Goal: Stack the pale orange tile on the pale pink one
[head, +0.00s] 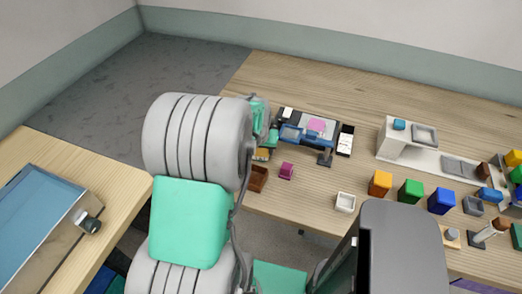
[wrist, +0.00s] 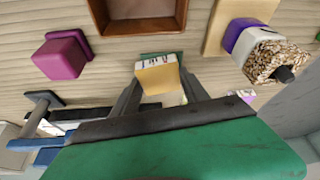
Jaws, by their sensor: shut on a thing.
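In the wrist view, my gripper (wrist: 160,88) is shut on the pale orange tile (wrist: 157,79). The tile sits between the two dark fingers, and its upper edge shows white with small coloured marks. Tabletop shows around it. I cannot make out a pale pink tile for certain. A pink round patch (head: 316,125) lies by the blue-framed device in the head view. A small whitish-pink piece shows behind my green gripper body in the wrist view, mostly hidden. In the head view my arm hides most of my gripper.
A brown open box (wrist: 138,22) and a magenta block (wrist: 62,55) lie close by. The blue-framed device (head: 307,136) is nearby. A white dish (head: 345,202) and coloured cubes stand further right.

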